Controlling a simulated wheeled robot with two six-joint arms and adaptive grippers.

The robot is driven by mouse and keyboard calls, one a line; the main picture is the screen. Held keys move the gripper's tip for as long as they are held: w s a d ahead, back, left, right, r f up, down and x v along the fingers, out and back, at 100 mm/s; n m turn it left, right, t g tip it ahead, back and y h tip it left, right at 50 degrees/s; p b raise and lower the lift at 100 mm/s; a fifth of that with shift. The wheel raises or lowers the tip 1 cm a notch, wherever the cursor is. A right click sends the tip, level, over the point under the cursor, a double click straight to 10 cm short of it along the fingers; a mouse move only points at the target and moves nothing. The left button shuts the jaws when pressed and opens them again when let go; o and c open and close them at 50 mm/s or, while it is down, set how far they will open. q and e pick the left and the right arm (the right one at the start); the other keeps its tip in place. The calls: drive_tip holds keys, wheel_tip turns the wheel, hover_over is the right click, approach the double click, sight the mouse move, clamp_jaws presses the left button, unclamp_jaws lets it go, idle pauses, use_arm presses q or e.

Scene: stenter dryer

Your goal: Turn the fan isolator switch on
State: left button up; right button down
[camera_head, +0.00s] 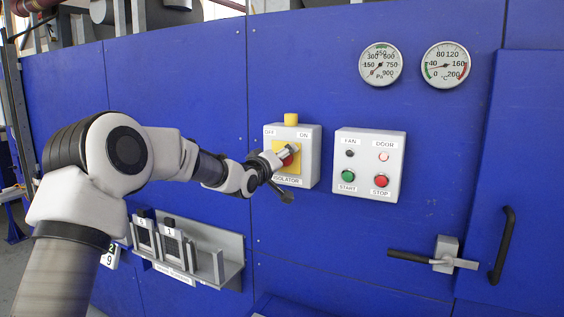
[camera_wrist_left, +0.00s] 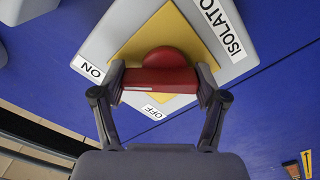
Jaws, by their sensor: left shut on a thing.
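The fan isolator is a light grey box (camera_head: 310,160) on the blue machine wall with a yellow plate (camera_head: 297,179), labelled OFF at its upper left and ON at its upper right. Its red switch handle (camera_head: 288,160) is partly hidden by my left gripper in the head view. In the left wrist view the red handle (camera_wrist_left: 160,79) lies between the fingers of my left gripper (camera_wrist_left: 160,88), which is shut on it. The ON label (camera_wrist_left: 91,70) and OFF label (camera_wrist_left: 153,112) show beside it. I cannot tell exactly which label the handle points to. My right gripper is not in view.
A control box (camera_head: 369,165) with FAN and DOOR lamps and START and STOP buttons is right of the isolator. Two round gauges (camera_head: 381,64) (camera_head: 446,65) sit above. A door handle (camera_head: 502,245) and latch (camera_head: 445,254) are lower right. A grey rack (camera_head: 232,262) is below my left arm.

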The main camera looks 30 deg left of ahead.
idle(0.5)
use_arm(q)
drive_tip(key=o, duration=1.2)
drive_tip(key=shift+c, duration=0.2)
drive_tip(key=s, duration=1.2)
drive_tip(key=shift+d, duration=0.25)
